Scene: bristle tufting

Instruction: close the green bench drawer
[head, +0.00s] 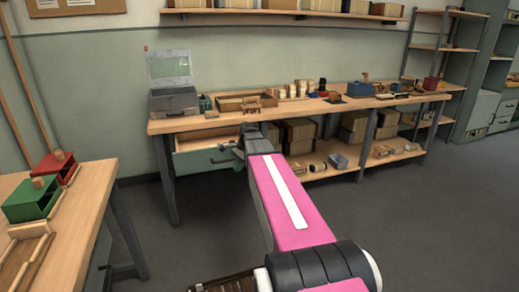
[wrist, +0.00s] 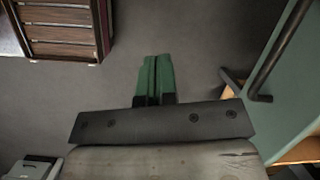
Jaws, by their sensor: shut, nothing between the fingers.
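The green bench drawer (head: 203,161) is under the left end of the long workbench. It stands pulled out, with part of its wooden inside showing above the front panel. In the wrist view its green front (wrist: 295,95) fills the right side, with a dark bar handle (wrist: 283,45) across it. My gripper (head: 236,151) is at the right end of the drawer front, and my arm hides what lies behind it. In the wrist view my gripper's green fingers (wrist: 156,62) are together and empty, left of the drawer front and apart from it.
The long workbench (head: 350,109) carries a grey case with a raised lid (head: 173,99), a wooden tray (head: 238,101) and small items. Boxes fill its lower shelf. A nearer table (head: 88,190) at left holds a green box (head: 32,202) and a red box (head: 55,168). The floor between is clear.

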